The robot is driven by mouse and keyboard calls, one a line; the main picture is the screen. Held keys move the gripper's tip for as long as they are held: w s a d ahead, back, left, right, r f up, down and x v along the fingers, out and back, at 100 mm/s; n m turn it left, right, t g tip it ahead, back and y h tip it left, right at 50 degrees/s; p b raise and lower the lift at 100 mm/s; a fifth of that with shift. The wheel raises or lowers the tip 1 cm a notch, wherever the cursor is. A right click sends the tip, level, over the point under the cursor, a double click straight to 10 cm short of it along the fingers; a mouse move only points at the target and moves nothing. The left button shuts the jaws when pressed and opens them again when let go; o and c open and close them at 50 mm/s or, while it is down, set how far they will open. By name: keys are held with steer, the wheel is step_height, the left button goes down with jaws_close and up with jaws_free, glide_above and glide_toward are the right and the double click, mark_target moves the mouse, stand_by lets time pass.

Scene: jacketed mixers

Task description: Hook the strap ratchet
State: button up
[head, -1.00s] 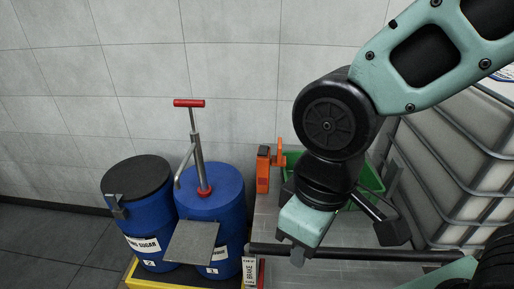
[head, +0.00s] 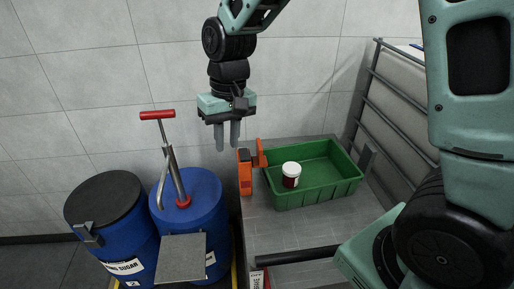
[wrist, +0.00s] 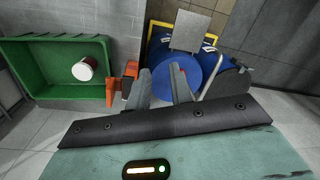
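An orange device (head: 245,173) with a dark top and an upright orange plate beside it stands at the left side of the grey cart top (head: 272,222). It may be the strap ratchet; I cannot make out a strap or hook on it. In the wrist view the orange device (wrist: 116,89) is just left of the fingers. My gripper (head: 228,148) points down, above and slightly left of the device, apart from it. Its two fingers are parted with nothing between them; they also show in the wrist view (wrist: 162,72).
A green bin (head: 345,187) holding a white-lidded jar (head: 291,174) sits right of the device. Blue drums (head: 200,189) stand left, one with a red-handled pump (head: 157,115). A caged white tank (head: 402,95) is at right. The wall is behind.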

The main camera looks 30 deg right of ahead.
steer(key=w+d+m+p, duration=0.1)
steer(key=w+d+m, duration=0.2)
steer(key=w+d, duration=0.5)
steer(key=m+h+p, duration=0.1)
steer(key=m, duration=0.1)
glide_above(259, 152)
steer(key=w+d, duration=0.2)
steer(key=w, duration=0.1)
step_height(259, 152, down, 2)
step_height(259, 152, down, 17)
steer(key=p, duration=0.6)
steer(key=shift+f, duration=0.15)
steer(key=shift+c, duration=0.3)
jaws_close()
